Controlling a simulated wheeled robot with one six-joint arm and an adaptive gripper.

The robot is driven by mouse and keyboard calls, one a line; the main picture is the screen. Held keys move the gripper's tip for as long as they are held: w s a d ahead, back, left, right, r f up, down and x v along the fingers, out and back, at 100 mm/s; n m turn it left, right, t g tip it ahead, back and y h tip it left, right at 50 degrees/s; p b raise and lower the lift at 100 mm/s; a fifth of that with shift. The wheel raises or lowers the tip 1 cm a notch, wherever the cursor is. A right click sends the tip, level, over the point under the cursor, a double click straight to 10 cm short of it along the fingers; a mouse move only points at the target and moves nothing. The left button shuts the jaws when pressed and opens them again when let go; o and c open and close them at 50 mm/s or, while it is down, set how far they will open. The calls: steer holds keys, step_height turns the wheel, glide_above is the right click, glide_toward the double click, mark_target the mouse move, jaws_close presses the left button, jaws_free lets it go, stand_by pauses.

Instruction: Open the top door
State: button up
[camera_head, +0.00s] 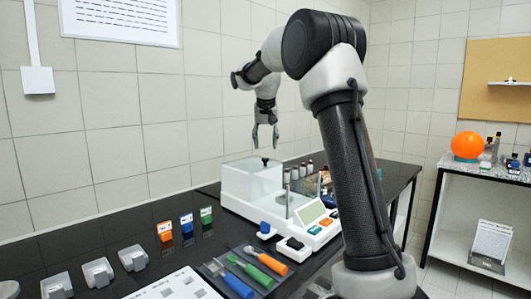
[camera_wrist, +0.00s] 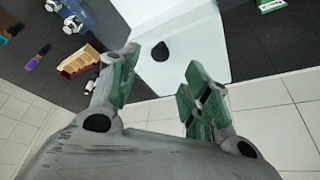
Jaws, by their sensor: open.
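A white balance with a clear glass draft shield (camera_head: 240,184) stands on the black bench. A small black knob (camera_head: 265,161) sits on top of the shield, on its top door. The knob also shows in the wrist view (camera_wrist: 160,51) as a dark round shape on the pale top. My gripper (camera_head: 265,147) points down above the knob, with a small gap between them. In the wrist view my gripper (camera_wrist: 158,85) has its two green-padded fingers apart, with nothing between them. The knob lies beyond the fingertips. The top door looks closed.
The balance's display (camera_head: 311,212) faces the front right. Several brown bottles (camera_head: 302,169) stand behind the balance. Orange, blue and green boxes (camera_head: 186,222) stand to its left. Screwdriver-like tools (camera_head: 258,268) lie in front. A tiled wall is close behind the bench.

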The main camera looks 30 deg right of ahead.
steer(key=v, duration=0.5)
steer(key=shift+w, duration=0.1)
stand_by(0.3)
steer(key=s+a+f+n+g, duration=0.1)
steer(key=s+f+n, duration=0.1)
steer(key=s+f, duration=0.4)
steer(key=s+a+f+n+y, duration=0.1)
steer(key=s+a+f, duration=0.1)
steer(key=s, duration=1.5)
steer(key=s+a+f+n+t+y, duration=0.1)
steer(key=s+f, duration=0.4)
steer(key=s, duration=1.3)
steer(key=shift+a+n, duration=0.5)
steer(key=shift+a, duration=0.4)
steer(key=shift+a, duration=0.15)
